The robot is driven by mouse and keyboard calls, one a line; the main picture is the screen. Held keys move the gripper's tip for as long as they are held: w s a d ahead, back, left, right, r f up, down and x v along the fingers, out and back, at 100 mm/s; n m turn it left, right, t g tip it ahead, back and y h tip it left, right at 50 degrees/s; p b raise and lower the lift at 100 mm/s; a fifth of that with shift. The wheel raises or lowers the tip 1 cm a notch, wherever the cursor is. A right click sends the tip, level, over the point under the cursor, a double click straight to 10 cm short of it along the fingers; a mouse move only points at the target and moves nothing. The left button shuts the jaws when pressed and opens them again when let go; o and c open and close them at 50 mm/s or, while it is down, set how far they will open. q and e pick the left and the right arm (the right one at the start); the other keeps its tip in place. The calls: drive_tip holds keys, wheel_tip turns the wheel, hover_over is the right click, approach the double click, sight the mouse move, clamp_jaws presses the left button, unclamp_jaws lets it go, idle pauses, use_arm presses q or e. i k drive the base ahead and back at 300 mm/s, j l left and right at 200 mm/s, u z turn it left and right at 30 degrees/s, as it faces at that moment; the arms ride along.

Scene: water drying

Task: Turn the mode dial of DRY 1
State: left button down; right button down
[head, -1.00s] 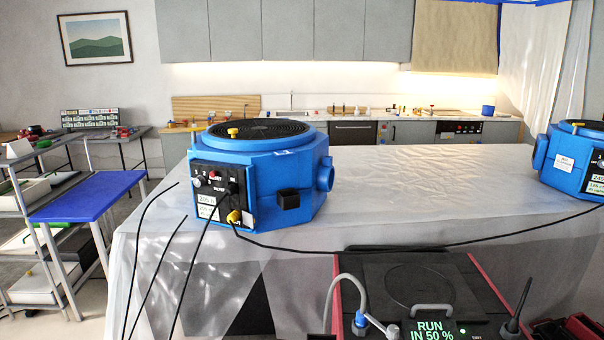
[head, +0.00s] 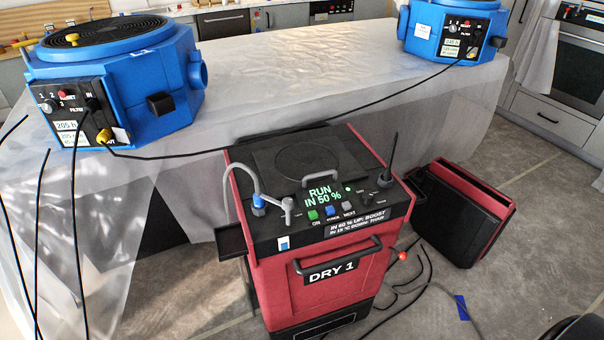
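The red and black dehumidifier DRY 1 (head: 285,297) stands on the floor at the middle of the head view, its name plate facing me. Its sloped top panel has a display (head: 323,194) reading "RUN IN 50 %". Below the display are a green button (head: 313,215), a blue button (head: 331,211) and a grey button (head: 348,206). A small dark knob (head: 383,181) sits at the panel's right, beside an upright black plug with a cable. I cannot read its pointer or confirm that it is the mode dial. Neither of my grippers is in view.
A sheet-covered table (head: 300,75) stands behind DRY 1, carrying two blue machines (head: 125,75) and (head: 450,30). A second red and black unit (head: 465,213) lies to the right. Cables and a hose cross the floor at right. A grey hose rises at the panel's left.

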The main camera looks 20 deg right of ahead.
sight(367, 198)
drive_tip(key=z, duration=0.95)
